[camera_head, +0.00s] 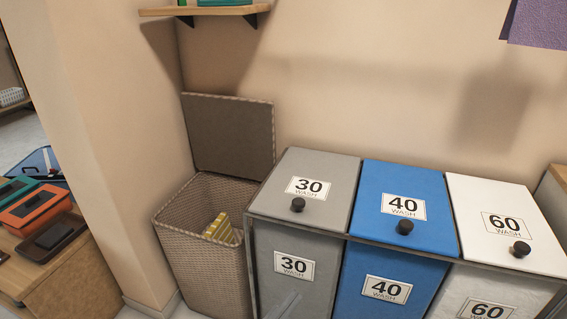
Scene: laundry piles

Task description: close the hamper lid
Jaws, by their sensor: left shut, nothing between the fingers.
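The woven hamper (207,268) stands in the corner, left of the sorting bins. Its lid (231,133) is open, tipped up and back against the wall behind it. A yellow striped item (220,229) shows inside the hamper near its right side; the rest of the inside is partly hidden. My left gripper (284,304) shows only as a small grey tip at the bottom edge, in front of the grey bin. It is shut and empty, to the right of the hamper and apart from the lid. My right gripper is out of view.
Three bins stand right of the hamper: grey (325,187), blue (403,180) and white (485,190), with closed knobbed lids. A wall shelf (210,10) hangs above the hamper lid. A wooden unit (65,278) with several items stands at left, past a wall corner.

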